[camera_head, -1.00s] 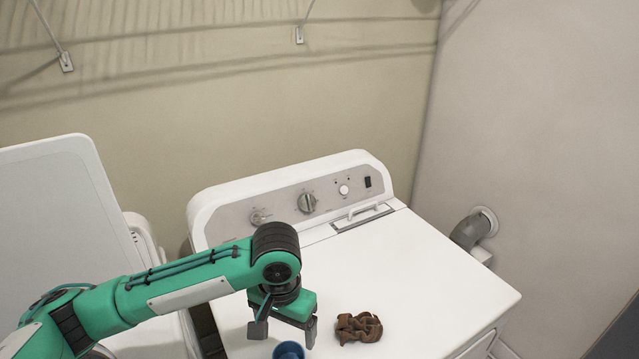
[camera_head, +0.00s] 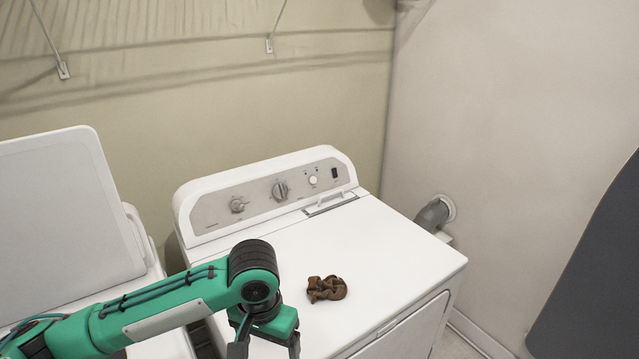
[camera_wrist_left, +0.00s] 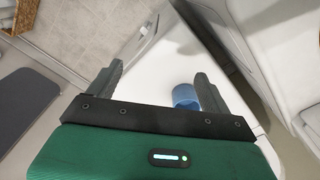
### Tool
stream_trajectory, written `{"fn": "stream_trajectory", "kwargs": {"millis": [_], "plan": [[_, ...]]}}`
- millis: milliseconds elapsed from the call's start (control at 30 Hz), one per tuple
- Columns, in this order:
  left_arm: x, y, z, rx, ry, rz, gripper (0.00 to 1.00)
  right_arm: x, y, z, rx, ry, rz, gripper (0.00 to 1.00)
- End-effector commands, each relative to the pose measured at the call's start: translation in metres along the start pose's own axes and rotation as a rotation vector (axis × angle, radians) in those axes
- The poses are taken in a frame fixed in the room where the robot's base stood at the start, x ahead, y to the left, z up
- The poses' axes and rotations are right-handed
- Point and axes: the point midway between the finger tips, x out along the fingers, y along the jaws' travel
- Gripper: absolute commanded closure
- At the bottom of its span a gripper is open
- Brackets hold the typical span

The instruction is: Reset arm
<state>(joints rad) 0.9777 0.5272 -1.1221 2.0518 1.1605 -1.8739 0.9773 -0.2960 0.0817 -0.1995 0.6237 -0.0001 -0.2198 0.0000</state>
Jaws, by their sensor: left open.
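My left gripper (camera_head: 266,348) hangs over the front left part of the white machine top, at the bottom edge of the head view. Its two fingers are apart in the left wrist view (camera_wrist_left: 160,76), with nothing gripped between them. A blue cup (camera_wrist_left: 185,95) shows beyond the fingers there, close to the right-hand finger, partly hidden by the gripper body. The cup is out of the head view. My right gripper is in neither view.
A crumpled brown cloth (camera_head: 327,289) lies on the white machine (camera_head: 390,260), right of my left gripper. An open-lidded white machine (camera_head: 60,210) stands left. A grey pipe (camera_head: 434,214) meets the wall. A dark panel (camera_head: 595,280) stands at right.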

Motion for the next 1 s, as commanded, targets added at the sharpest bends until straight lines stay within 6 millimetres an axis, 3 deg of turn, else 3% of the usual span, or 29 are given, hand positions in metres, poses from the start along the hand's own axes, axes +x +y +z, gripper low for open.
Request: {"fn": "stream_trajectory", "kwargs": {"millis": [167,433,733,1000], "plan": [[0.008,0.011,0.003,0.029,0.02,0.037,0.18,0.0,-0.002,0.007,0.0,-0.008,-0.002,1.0],[0.022,0.03,0.009,0.076,0.071,0.108,0.18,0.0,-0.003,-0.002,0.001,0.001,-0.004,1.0],[0.044,0.058,0.023,0.118,0.183,0.232,0.18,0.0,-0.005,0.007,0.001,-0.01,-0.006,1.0],[0.066,0.062,0.041,0.087,0.306,0.3,0.18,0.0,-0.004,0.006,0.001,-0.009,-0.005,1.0]]}}
